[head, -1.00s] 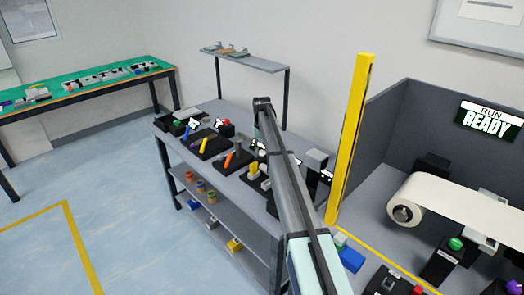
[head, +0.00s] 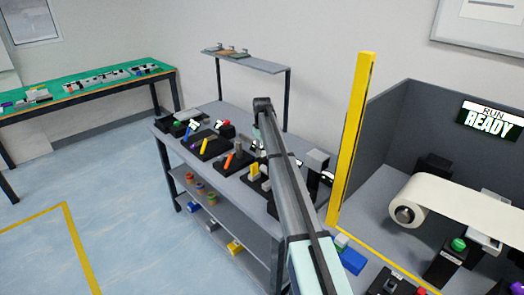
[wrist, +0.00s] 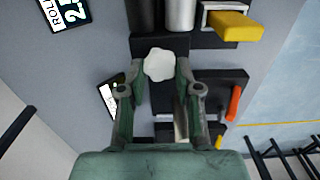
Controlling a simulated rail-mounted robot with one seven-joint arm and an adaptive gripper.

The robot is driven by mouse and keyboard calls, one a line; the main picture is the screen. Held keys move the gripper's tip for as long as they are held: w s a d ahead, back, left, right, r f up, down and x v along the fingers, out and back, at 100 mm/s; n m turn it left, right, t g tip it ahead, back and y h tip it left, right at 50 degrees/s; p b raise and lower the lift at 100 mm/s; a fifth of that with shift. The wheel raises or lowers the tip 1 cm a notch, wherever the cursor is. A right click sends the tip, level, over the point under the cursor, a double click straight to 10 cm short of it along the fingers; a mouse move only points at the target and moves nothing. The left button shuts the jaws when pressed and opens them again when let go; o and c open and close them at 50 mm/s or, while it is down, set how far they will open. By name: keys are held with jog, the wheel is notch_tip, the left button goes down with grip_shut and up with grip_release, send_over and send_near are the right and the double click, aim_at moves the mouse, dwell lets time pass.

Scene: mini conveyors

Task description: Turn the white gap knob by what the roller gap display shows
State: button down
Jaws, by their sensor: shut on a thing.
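The white gap knob (wrist: 158,64) is a lobed white knob between my fingertips in the wrist view. My gripper (wrist: 158,72) is shut on it, with one finger at each side. The roller gap display (wrist: 66,10) is a dark panel with white characters at the top left of the wrist view. Its label is cut to "ROLL" and the digits to about "2.5", so the full reading is not visible. In the head view my arm hides the knob.
In the wrist view a yellow block (wrist: 236,26) and an orange-red lever (wrist: 234,102) lie to the right of my gripper. In the head view the grey workbench (head: 222,108) carries several small fixtures. A yellow post (head: 350,140) and a conveyor (head: 465,195) stand to the right.

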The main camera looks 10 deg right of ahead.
jog(key=c, duration=0.8)
grip_release()
jog(key=shift+f, duration=0.1)
notch_tip(320, 180, up, 12)
jog(key=shift+r, duration=0.1)
